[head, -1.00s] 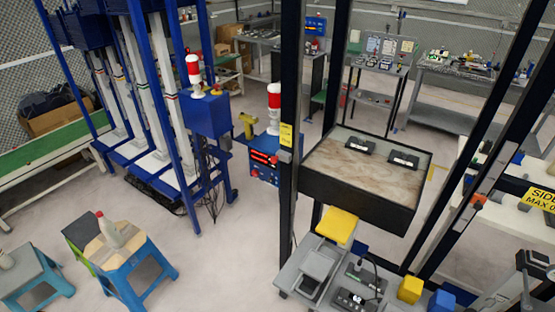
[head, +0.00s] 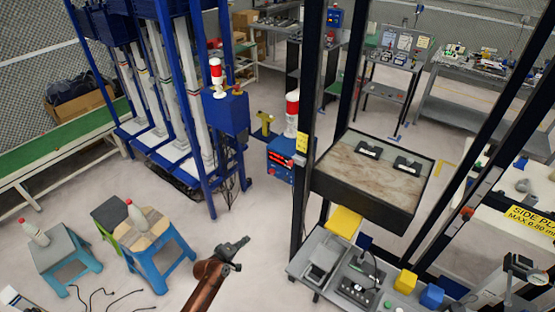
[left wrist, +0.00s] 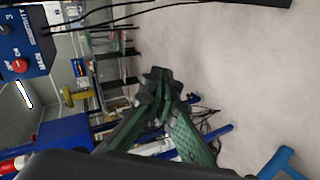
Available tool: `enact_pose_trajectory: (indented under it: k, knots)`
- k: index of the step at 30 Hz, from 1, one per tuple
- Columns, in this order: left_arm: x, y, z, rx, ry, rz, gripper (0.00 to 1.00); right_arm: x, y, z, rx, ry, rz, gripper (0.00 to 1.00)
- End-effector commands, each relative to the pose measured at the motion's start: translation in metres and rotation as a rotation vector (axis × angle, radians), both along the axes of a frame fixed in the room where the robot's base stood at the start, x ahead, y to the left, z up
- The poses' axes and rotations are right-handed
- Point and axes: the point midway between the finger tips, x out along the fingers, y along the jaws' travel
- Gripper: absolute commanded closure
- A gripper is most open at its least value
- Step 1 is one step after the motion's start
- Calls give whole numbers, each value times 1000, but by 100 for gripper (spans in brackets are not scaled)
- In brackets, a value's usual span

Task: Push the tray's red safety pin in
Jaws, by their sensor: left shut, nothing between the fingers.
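The tray (head: 405,212) is a dark, deep-sided box with a worn brown top, held between dark upright posts at centre right in the head view. A small red-orange piece (head: 467,212) sits on the right-hand post; I cannot tell whether it is the safety pin, and no other pin is clear. My left gripper (head: 240,250) is shut and empty at lower middle, above the floor, left of the tray and apart from it. Its dark green fingers (left wrist: 155,95) show in the left wrist view, with nothing held. My right gripper is not in view.
A grey bench (head: 300,262) with devices stands below the tray. A blue control box (head: 281,160) with a red-white lamp is left of the near post. Stools with bottles (head: 155,235) stand at lower left. Floor between the blue rack and bench is mostly open.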

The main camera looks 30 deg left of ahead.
Motion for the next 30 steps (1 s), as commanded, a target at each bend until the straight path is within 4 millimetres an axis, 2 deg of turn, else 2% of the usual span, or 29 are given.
enact_pose_trajectory:
  k: [1, 2, 3, 6, 9, 12, 16, 26, 30]
  knots:
    - [22, 3, 70, -65, -89, 12, 100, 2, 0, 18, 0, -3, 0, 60]
    - [31, 3, 102, -108, -134, 17, 100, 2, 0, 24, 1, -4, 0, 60]
    - [42, 2, 143, -164, -191, 18, 100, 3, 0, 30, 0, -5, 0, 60]
    - [58, -4, 231, -283, -306, 3, 100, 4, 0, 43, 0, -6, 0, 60]
    - [65, -11, 296, -370, -385, -23, 100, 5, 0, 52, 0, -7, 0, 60]
    - [67, -18, 335, -425, -429, -44, 100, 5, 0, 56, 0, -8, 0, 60]
    - [67, -21, 353, -455, -452, -57, 100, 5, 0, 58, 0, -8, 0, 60]
    - [68, -21, 353, -455, -453, -58, 100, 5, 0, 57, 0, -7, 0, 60]
    - [77, -23, 355, -455, -454, -57, 100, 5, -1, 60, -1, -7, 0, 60]
